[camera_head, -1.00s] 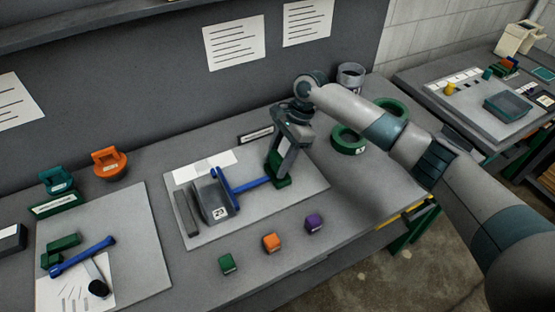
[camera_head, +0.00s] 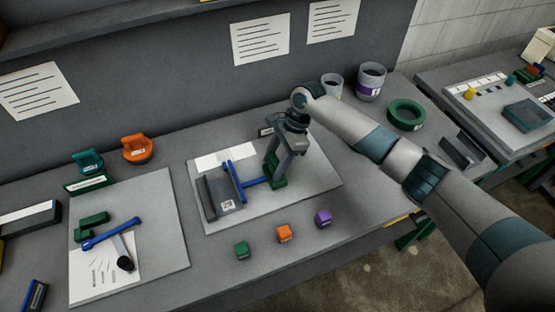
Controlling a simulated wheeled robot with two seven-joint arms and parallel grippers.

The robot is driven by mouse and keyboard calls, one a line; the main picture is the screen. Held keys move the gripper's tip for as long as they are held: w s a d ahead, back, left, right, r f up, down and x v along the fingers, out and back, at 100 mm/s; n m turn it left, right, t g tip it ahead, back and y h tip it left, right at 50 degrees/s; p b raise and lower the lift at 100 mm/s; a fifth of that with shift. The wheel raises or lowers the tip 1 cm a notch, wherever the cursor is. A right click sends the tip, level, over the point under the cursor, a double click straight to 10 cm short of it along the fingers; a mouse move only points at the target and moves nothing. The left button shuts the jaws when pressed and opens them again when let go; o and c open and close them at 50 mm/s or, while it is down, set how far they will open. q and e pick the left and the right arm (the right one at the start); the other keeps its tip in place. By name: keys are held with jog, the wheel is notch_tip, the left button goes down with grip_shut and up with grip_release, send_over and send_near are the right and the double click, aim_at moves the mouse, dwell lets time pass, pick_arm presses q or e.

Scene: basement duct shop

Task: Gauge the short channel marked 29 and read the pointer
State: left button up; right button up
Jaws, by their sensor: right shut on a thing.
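The short grey channel (camera_head: 229,199), with a small label too blurred to read, lies on the middle grey board (camera_head: 310,198). Its left side appears to touch a dark upright bar (camera_head: 204,200). A blue T-shaped slide (camera_head: 235,181) has its crossbar along the channel's right side. My right gripper (camera_head: 275,170) points down and is shut on the green block at the slide's right end. On the left board (camera_head: 170,240), a pointer with a black knob (camera_head: 125,263) lies over a sheet with scale lines, beside a blue lever (camera_head: 110,235). My left gripper is not in view.
Teal (camera_head: 88,162) and orange (camera_head: 137,149) handled pieces stand behind the left board.

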jog(key=o, duration=1.2)
jog(key=shift+s+a, duration=0.15)
jog(key=shift+a, duration=0.1)
jog(key=shift+c, duration=0.2)
jog(key=o, duration=0.3)
jog(key=shift+a, duration=0.1)
jog(key=shift+o, duration=0.2)
jog(key=shift+d+r, duration=0.3)
jog(key=shift+r, duration=0.1)
jog(key=b+v, duration=0.4)
jog(key=v, duration=1.2)
jog(key=shift+r+b, duration=0.25)
jog(key=shift+b, duration=0.15)
